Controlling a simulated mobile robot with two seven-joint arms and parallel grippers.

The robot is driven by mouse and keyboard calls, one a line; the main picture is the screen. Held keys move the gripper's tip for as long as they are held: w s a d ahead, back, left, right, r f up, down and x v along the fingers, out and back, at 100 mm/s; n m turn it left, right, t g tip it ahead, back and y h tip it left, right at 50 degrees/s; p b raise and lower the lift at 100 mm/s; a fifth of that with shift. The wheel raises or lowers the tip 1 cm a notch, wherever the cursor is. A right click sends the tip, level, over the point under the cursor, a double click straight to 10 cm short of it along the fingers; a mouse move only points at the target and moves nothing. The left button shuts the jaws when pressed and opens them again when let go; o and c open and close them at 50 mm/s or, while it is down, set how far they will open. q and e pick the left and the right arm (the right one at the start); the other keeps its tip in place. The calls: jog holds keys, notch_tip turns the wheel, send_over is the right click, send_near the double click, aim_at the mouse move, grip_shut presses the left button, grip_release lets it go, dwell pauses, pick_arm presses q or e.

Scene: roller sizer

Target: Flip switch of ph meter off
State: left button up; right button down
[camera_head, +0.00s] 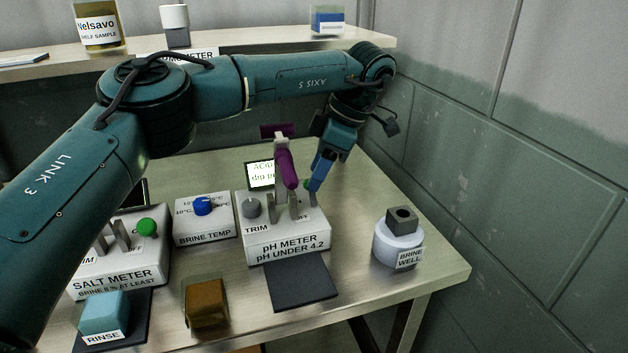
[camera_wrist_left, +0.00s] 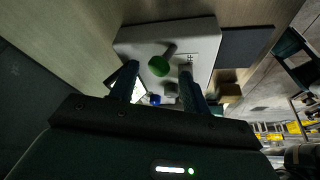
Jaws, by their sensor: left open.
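The pH meter (camera_head: 287,246) is a white box with a grey TRIM knob (camera_head: 252,208) and an OFF mark at the right of its top. Grey upright pieces stand on its top. My left gripper (camera_head: 303,184) is over the right part of the meter, pointing down and open. A green knob (camera_head: 307,184) shows partly beside the fingers. In the left wrist view a green ball knob (camera_wrist_left: 158,66) on a dark lever is near the gap between my open fingers (camera_wrist_left: 158,80). I cannot tell whether they touch it. My right gripper is not in view.
Left of the meter are the BRINE TEMP box (camera_head: 205,222) with a blue knob and the salt meter (camera_head: 120,262) with a green knob. The brine well (camera_head: 398,247) stands at right. A dark pad (camera_head: 300,283) lies in front. A wall bounds the right.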

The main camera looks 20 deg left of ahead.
aim_at(312, 194)
pick_arm(q)
jog(key=shift+x, duration=1.25)
jog(key=shift+c, duration=0.5)
jog(key=c, duration=0.9)
